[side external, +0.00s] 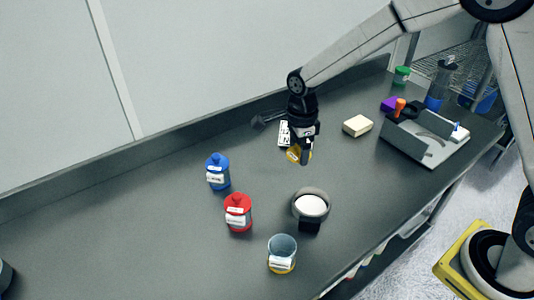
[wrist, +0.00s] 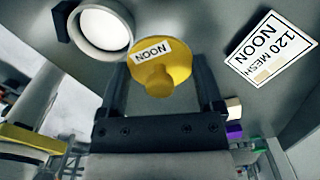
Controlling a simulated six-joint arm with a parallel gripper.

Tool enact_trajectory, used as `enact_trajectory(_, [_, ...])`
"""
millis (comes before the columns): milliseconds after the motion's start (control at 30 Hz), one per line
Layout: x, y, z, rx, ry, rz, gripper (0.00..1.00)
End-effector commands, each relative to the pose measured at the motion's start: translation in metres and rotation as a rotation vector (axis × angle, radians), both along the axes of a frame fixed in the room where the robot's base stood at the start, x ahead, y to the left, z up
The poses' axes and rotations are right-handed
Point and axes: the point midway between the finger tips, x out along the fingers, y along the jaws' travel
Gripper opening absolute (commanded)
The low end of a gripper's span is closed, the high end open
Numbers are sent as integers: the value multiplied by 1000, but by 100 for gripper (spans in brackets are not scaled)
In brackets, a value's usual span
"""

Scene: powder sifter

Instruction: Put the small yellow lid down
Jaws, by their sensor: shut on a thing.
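The small yellow lid (wrist: 160,66) is held between the two fingers of my gripper (wrist: 160,80) in the wrist view. It is a round disc with a knob and a white label reading NOON. In the side external view the lid (side external: 294,154) shows at the fingertips of my gripper (side external: 304,152), over the middle of the bench. Whether it touches the bench is hard to tell. An open jar (side external: 282,250) with a yellow band near its base stands at the front, apart from my gripper.
A round sifter with white contents (side external: 311,206) stands in front of my gripper. Red (side external: 238,212) and blue (side external: 217,171) lidded jars stand left. A white label card (side external: 284,134) lies behind; a cream block (side external: 357,125) and grey tray (side external: 424,142) are right.

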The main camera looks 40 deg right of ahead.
Motion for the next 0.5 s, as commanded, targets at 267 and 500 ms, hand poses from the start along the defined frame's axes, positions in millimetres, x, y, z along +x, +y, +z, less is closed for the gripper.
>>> enact_trajectory(267, [33, 5, -20, -1, 3, 0, 30])
enact_trajectory(500, [53, 8, -45, 0, 2, 0, 30])
